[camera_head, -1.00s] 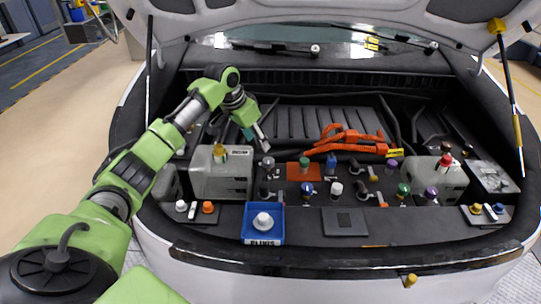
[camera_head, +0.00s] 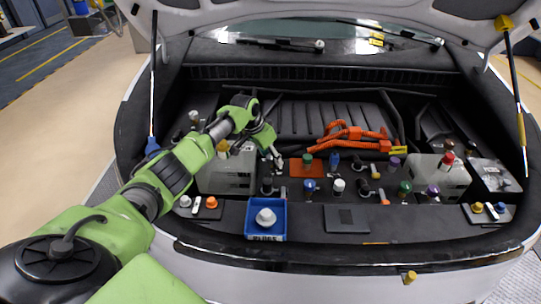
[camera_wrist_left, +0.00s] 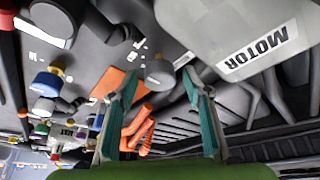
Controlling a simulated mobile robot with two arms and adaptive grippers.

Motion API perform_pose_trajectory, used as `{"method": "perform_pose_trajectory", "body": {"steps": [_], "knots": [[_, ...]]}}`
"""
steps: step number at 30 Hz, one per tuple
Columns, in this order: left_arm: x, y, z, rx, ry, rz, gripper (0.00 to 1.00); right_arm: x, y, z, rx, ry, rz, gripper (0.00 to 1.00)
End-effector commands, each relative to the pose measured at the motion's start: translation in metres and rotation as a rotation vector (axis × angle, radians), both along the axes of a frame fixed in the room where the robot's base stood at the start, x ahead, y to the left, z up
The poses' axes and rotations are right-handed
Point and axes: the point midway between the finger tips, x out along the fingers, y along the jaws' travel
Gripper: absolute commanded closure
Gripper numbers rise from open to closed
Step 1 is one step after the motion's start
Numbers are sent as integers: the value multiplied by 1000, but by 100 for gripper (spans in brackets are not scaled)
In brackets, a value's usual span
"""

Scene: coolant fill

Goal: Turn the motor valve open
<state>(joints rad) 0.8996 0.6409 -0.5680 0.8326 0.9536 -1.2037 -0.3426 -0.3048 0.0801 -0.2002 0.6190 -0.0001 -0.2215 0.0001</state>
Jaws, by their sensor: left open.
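The white tank marked MOTOR (camera_wrist_left: 235,40) fills the upper right of the left wrist view. In the head view a white tank (camera_head: 228,178) with a yellow cap stands at the left of the bay, partly behind my arm. A grey round valve knob (camera_wrist_left: 159,73) shows beside the tank, in line with the gap between my fingers; I cannot tell its exact distance. My left gripper (camera_wrist_left: 160,85) is open with nothing held. In the head view the left gripper (camera_head: 279,161) points down just right of the tank. My right gripper is not in view.
Several coloured caps and valves crowd the panel, including a blue cap (camera_head: 309,186) and a white cap (camera_head: 338,186). Orange cables (camera_head: 350,134) lie behind. A blue tray (camera_head: 265,235) holds a white knob in front. The raised hood (camera_head: 320,8) hangs above.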

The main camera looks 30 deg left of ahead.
Motion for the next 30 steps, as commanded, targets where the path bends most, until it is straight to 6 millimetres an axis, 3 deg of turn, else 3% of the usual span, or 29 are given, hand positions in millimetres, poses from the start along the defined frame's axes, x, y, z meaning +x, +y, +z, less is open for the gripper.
{"method": "perform_pose_trajectory", "body": {"steps": [3, 8, 19, 30], "knots": [[0, 0, 0, 0, 0, 0, 55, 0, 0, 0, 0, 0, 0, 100], [0, 0, 0, 0, 0, 0, 94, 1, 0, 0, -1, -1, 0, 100], [0, -1, 3, -1, 0, 35, 94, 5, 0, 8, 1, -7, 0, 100], [0, -4, 6, -2, 1, 278, 93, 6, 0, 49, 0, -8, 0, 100]]}}
